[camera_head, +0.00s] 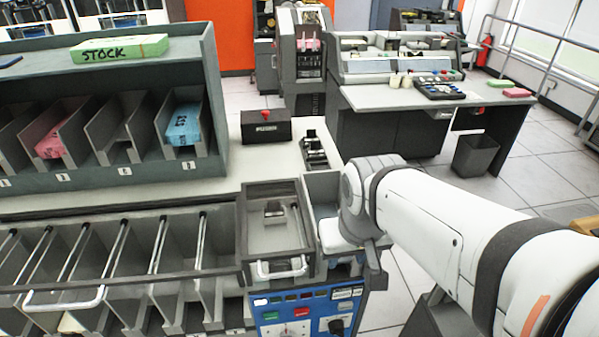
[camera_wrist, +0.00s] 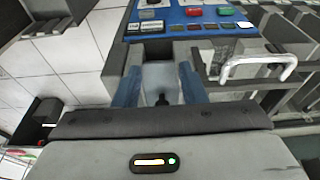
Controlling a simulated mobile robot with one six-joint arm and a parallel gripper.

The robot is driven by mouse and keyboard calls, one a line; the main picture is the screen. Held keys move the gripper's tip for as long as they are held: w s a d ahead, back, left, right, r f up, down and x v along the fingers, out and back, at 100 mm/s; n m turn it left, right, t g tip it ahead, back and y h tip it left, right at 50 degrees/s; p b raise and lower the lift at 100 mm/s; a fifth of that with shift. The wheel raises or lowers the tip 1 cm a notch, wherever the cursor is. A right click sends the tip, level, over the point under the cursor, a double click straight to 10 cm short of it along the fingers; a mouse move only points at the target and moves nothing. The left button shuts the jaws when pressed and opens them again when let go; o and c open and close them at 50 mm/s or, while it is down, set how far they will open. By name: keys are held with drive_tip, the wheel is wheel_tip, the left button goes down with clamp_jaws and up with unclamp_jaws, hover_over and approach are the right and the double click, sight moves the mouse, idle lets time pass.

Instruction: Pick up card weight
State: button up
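My gripper (camera_wrist: 161,90) points down into the narrow hopper (camera_head: 322,185) beside the drawer tray; its two blue fingers stand apart. Between them is a pale grey block with a dark knob, which looks like the card weight (camera_wrist: 161,76). A pale block, likely the same thing, shows below my wrist in the head view (camera_head: 336,234). I see no clear grip on it; whether the fingers touch its sides is hard to tell. My wrist hides part of the hopper in the head view.
A drawer tray (camera_head: 258,240) with a white handle stands left of the hopper. The blue button panel (camera_head: 305,308) is in front. Slotted bins (camera_head: 90,275) and a card rack (camera_head: 215,90) stand left. A dark box (camera_head: 266,130) with a red knob sits behind.

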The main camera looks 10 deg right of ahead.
drive_tip(key=shift+d, duration=0.1)
drive_tip(key=w+r+p, duration=0.3)
drive_tip(key=r+p, duration=0.4)
drive_tip(key=p, duration=0.1)
drive_tip(key=w+f+g, duration=0.1)
drive_tip(key=w, duration=0.2)
drive_tip(key=w+f, duration=0.1)
drive_tip(key=w, duration=0.3)
drive_tip(key=w+f+g, duration=0.1)
drive_tip(key=w, duration=0.3)
drive_tip(key=shift+d+f+g, duration=0.1)
drive_tip(key=shift+f+g, duration=0.1)
drive_tip(key=shift+g, duration=0.1)
drive_tip(key=shift+w+f, duration=0.3)
drive_tip(key=shift+f, duration=0.1)
drive_tip(key=f, duration=0.6)
drive_tip(key=shift+s+d+f+p, duration=0.1)
drive_tip(key=shift+s+p, duration=0.3)
drive_tip(key=shift+f, duration=0.6)
drive_tip(key=shift+c, duration=0.6)
